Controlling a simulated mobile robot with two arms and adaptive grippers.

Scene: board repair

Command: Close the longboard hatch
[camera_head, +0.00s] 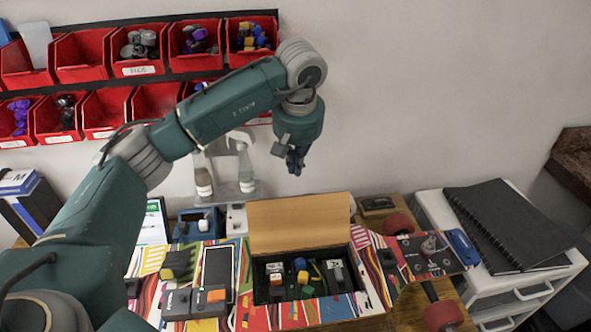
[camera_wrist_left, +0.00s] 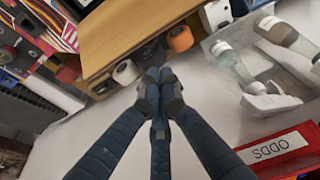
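The longboard (camera_head: 235,290) lies across the table with a colourful striped deck. Its hatch lid (camera_head: 299,226) is a tan wooden panel standing open at the rear edge of a dark compartment (camera_head: 262,291). The lid also shows at the top of the left wrist view (camera_wrist_left: 135,28). My left gripper (camera_head: 296,162) hangs above and behind the lid, near the wall, apart from it. Its fingers (camera_wrist_left: 158,82) are together with nothing visible between them. My right gripper is not in view.
Red bins (camera_head: 140,50) line the wall at the upper left. Spray bottles (camera_head: 203,178) stand behind the board, left of the lid. A black notebook (camera_head: 510,220) lies on a white drawer unit at right. Wheels (camera_wrist_left: 180,38) sit just behind the lid. Air above the compartment is clear.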

